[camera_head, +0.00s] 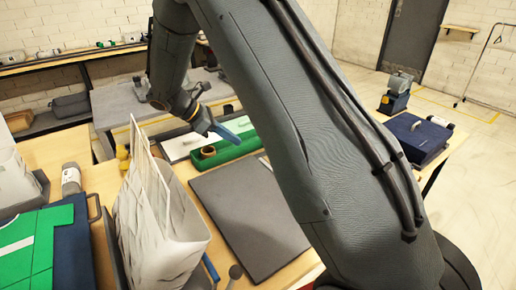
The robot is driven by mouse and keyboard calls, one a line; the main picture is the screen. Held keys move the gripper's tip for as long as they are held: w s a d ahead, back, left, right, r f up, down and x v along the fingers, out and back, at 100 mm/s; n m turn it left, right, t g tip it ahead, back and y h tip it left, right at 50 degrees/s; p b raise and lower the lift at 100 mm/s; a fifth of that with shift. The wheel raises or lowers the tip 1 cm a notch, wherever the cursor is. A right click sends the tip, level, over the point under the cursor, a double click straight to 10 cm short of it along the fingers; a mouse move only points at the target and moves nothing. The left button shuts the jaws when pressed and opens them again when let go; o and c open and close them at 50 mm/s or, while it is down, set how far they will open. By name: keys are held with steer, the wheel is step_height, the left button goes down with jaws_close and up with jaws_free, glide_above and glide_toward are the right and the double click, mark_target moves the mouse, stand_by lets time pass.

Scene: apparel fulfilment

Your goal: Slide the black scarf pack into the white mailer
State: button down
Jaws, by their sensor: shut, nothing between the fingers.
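White mailers (160,225) stand upright, slightly fanned, in a dark holder at the front left of the table. I cannot tell which single mailer is meant, or whether its mouth is open. I cannot make out a black scarf pack for sure. My gripper (222,131) is beyond and to the right of the mailers, above the back of the table by a green strip. It is small in view, shut and empty, and a blue piece shows at its end.
A bare dark grey mat (250,215) lies mid-table. Green folded clothing (30,245) is at the left. My arm hides much of the right side.

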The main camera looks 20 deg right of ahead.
steer(key=p+x, duration=0.2)
steer(key=x, duration=0.7)
steer(key=shift+d+f, duration=0.2)
steer(key=shift+d, duration=0.05)
steer(key=shift+s+d+p, duration=0.15)
steer(key=shift+d+p, duration=0.6)
steer(key=shift+d, duration=0.45)
steer(key=shift+d+f, duration=0.1)
steer(key=shift+d, duration=0.7)
steer(key=shift+s+d, duration=0.15)
steer(key=shift+d, duration=1)
steer(key=shift+a, duration=0.1)
